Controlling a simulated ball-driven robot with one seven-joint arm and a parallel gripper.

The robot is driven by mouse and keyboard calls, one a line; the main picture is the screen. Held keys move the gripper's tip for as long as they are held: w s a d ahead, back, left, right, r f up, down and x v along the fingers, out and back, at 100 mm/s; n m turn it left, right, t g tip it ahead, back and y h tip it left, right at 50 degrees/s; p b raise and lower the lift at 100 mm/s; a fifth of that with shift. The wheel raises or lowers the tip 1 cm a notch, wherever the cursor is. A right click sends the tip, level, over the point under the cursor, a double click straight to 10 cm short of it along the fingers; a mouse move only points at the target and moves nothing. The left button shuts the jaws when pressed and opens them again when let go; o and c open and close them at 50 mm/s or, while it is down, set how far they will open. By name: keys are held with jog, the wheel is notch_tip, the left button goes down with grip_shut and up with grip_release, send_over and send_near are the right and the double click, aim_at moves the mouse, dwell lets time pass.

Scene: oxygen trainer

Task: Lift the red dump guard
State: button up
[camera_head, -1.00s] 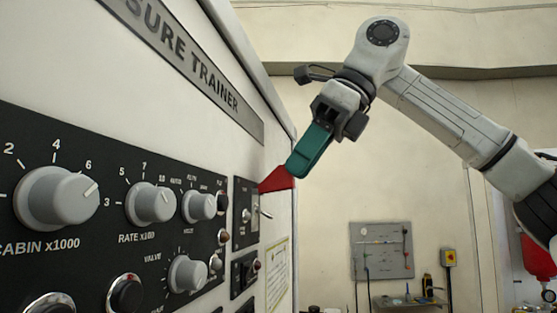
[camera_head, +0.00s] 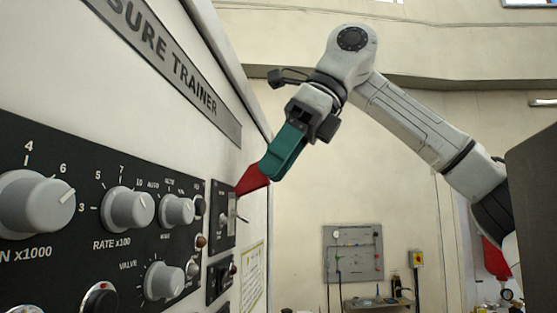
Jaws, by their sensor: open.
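The red dump guard (camera_head: 252,180) sticks out from the right part of the trainer panel, tilted upward, above a small metal toggle. My gripper (camera_head: 278,168) has green fingers that reach down and left to the guard. The fingertips overlap the guard's outer end in the view; I cannot tell whether they touch it. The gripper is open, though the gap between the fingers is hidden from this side.
The trainer panel (camera_head: 205,160) fills the left side, with grey knobs such as the rate knob (camera_head: 128,210) standing out from it. A grey board (camera_head: 353,252) hangs on the far wall.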

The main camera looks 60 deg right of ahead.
jog(key=s+d+r, duration=0.1)
jog(key=s+d, duration=0.1)
jog(key=s, duration=0.4)
jog(key=s+d+r, duration=0.1)
jog(key=s+d, duration=0.1)
jog(key=s, duration=0.5)
jog(key=shift+d+r, duration=0.15)
jog(key=shift+r, duration=0.1)
